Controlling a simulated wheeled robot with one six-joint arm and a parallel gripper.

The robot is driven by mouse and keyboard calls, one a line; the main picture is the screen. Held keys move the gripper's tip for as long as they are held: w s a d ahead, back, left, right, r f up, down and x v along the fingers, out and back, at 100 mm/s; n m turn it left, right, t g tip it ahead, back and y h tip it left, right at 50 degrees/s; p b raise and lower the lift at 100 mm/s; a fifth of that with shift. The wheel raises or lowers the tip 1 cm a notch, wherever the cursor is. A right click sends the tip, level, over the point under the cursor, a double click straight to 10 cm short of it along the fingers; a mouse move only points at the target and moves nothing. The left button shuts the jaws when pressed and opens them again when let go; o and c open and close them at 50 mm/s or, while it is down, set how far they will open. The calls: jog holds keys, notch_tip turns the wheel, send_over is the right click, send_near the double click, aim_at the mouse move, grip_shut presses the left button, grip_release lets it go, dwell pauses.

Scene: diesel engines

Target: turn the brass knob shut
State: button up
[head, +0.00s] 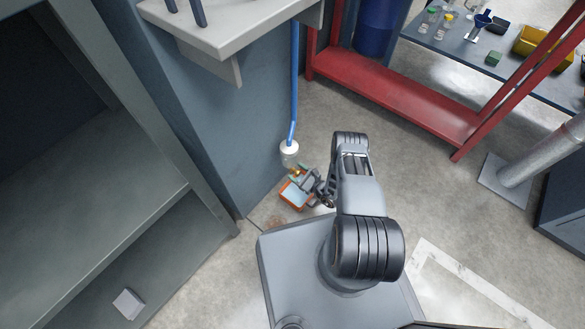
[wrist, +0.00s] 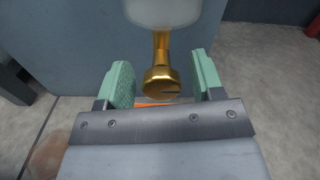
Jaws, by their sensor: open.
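The brass knob (wrist: 161,84) shows in the wrist view, hanging on a short brass stem below a pale, rounded container. It has a slot across its face. My gripper (wrist: 163,82) is open, with one green-padded finger on each side of the knob and a visible gap on both sides. In the head view my gripper (head: 301,178) is low beside the wall, just under the clear bowl with a white cap (head: 289,153). The knob is too small there to make out clearly.
A blue hose (head: 294,85) runs down to the white cap along the blue-grey wall (head: 215,110). An orange-rimmed tray (head: 296,195) lies below my gripper. A grey shelf unit (head: 90,170) stands left, a red rack (head: 400,95) behind.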

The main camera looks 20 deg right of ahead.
jog(key=shift+w+a, duration=0.25)
jog(key=shift+w, duration=0.15)
jog(key=shift+c, duration=0.2)
jog(key=c, duration=0.9)
